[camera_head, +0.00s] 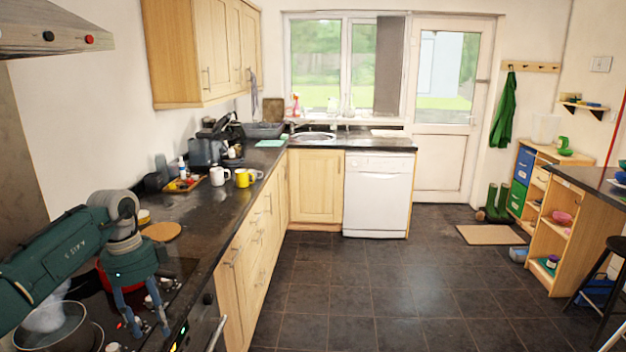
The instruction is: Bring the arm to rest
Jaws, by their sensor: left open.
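My left arm comes in from the lower left in the head view. Its left gripper (150,328) is open, pointing down over the hob at the near end of the dark worktop. A red pot (104,277) stands behind the gripper and is partly hidden by it. A pan (52,330) with steam over it sits to the left, below my arm. I see nothing between the fingers. My right gripper is not in view.
A round wooden board (161,232), a white mug (219,176) and a yellow mug (242,178) stand further along the worktop. A cooker hood (50,30) hangs at upper left. The tiled floor (370,290) is clear in the middle.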

